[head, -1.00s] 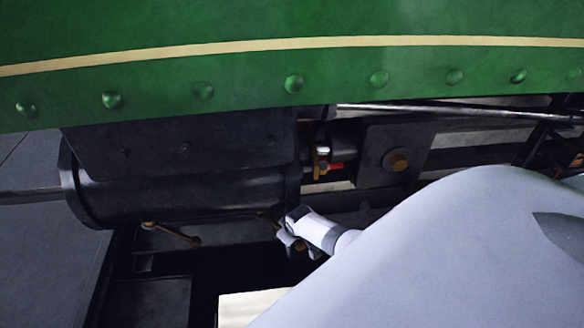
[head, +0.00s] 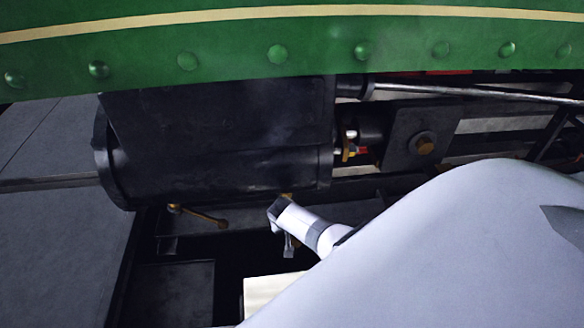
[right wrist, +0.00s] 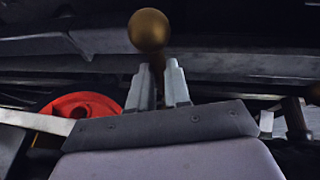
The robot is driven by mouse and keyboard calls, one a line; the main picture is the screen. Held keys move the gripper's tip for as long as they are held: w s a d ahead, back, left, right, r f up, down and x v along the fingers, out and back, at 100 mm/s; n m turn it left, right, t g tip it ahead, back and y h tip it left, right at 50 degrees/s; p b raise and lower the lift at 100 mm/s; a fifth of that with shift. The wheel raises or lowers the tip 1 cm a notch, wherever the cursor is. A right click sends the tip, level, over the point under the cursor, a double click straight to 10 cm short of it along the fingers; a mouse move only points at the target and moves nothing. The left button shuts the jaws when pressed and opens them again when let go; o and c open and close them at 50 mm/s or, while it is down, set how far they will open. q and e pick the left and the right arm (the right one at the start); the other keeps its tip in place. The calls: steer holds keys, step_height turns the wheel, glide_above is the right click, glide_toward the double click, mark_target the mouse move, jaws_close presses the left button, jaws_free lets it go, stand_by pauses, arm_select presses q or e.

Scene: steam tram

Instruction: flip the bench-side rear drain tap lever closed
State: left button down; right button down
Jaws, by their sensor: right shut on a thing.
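Under the black cylinder (head: 220,145) in the head view, a brass drain tap lever (head: 203,215) on the left slopes down to the right, clear of my gripper. A second brass tap (head: 287,196) shows only as a small piece above my right gripper (head: 282,225); its lever is mostly hidden there. In the right wrist view, a brass ball knob (right wrist: 149,30) on a short stem stands just beyond the fingertips. My right gripper (right wrist: 158,85) is shut on that stem, between its two grey fingers. My left gripper is in neither view.
The green riveted side panel (head: 390,50) overhangs the top. A pale block (head: 268,295) shows below my gripper. A red round part (right wrist: 80,104) is left in the wrist view.

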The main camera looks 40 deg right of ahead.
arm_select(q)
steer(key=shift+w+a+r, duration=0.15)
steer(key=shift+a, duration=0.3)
arm_select(e)
steer(key=shift+w+a+m, duration=0.2)
steer(key=shift+a+m, duration=0.1)
steer(key=shift+a, duration=0.1)
steer(key=c, duration=1.1)
jaws_free()
arm_select(q)
steer(key=p, duration=0.3)
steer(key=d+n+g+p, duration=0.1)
steer(key=p, duration=0.2)
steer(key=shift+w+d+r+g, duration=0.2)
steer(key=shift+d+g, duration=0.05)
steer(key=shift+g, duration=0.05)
arm_select(e)
steer(key=v, duration=0.7)
steer(key=shift+w+a, duration=0.1)
